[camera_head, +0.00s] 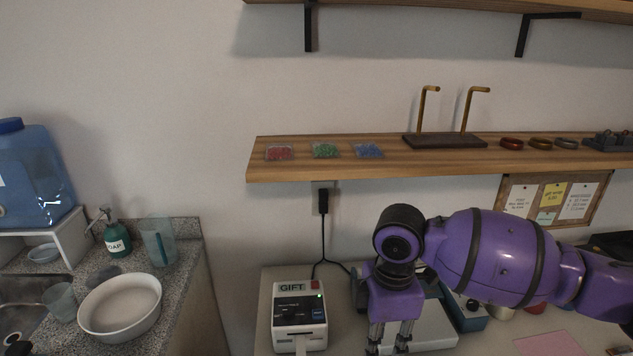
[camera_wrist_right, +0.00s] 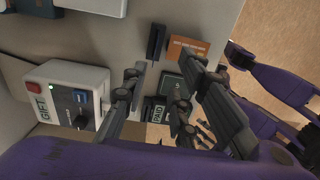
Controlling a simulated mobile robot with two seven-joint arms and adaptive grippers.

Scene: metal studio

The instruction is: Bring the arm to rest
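My right arm comes in from the right in the head view, and its purple gripper (camera_head: 390,338) points down over the counter, just right of the label printer. The fingertips are cut off by the lower picture edge there. In the right wrist view the two dark fingers (camera_wrist_right: 163,68) are spread apart with nothing between them.
The white GIFT printer (camera_head: 300,318) stands close left of the gripper; it also shows in the right wrist view (camera_wrist_right: 75,95). An orange card (camera_wrist_right: 188,48) and a dark slim object (camera_wrist_right: 155,42) lie near the fingers. A wooden shelf (camera_head: 400,160) runs above the arm.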

